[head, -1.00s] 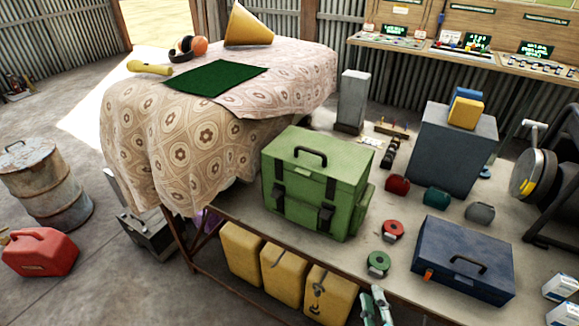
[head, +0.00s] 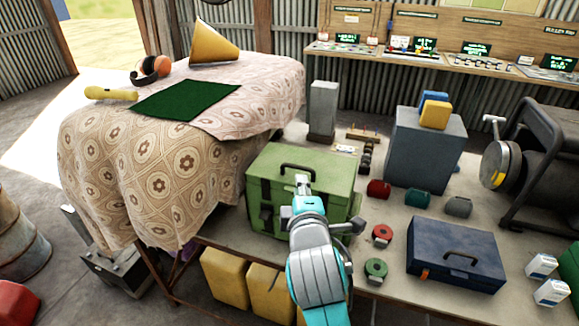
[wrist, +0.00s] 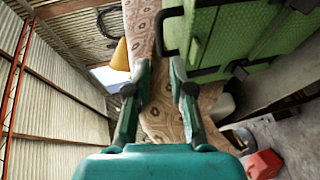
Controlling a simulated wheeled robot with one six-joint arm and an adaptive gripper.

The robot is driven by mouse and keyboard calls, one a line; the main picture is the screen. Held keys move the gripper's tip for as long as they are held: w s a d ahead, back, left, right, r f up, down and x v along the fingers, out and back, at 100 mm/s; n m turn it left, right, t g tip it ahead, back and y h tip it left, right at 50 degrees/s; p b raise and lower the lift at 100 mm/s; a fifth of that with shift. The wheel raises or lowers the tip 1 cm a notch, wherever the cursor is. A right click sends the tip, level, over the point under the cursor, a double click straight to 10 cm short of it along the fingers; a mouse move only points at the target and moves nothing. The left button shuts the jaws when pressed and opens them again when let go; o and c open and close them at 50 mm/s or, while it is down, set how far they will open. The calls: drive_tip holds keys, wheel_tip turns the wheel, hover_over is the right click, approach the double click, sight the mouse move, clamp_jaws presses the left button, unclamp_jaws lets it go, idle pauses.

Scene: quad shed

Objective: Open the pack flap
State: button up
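The green pack (head: 335,172) stands on the workbench, its top flap (head: 325,164) lying closed with a black carry handle (head: 298,168) on it. In the wrist view the pack (wrist: 255,30) fills the upper right, with dark straps and buckles. My gripper (head: 302,184) is in front of the pack and hides the middle of its front. In the wrist view my gripper (wrist: 160,66) has its two fingers apart with nothing between them. The dark handle (wrist: 164,32) shows just beyond the fingertips. I cannot tell whether a finger touches the pack.
A patterned cloth (head: 110,150) covers a bulky shape left of the pack. A blue toolbox (head: 455,255), a red tape roll (head: 381,235) and a green tape roll (head: 376,270) lie to the right. A grey block (head: 425,150) stands behind. Yellow cans (head: 225,280) are below the bench.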

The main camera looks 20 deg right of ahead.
sight(297, 167)
drive_tip(key=x, duration=1)
drive_tip(key=shift+w+f, duration=0.1)
drive_tip(key=shift+w, duration=0.05)
drive_tip(key=shift+c, duration=0.2)
clamp_jaws()
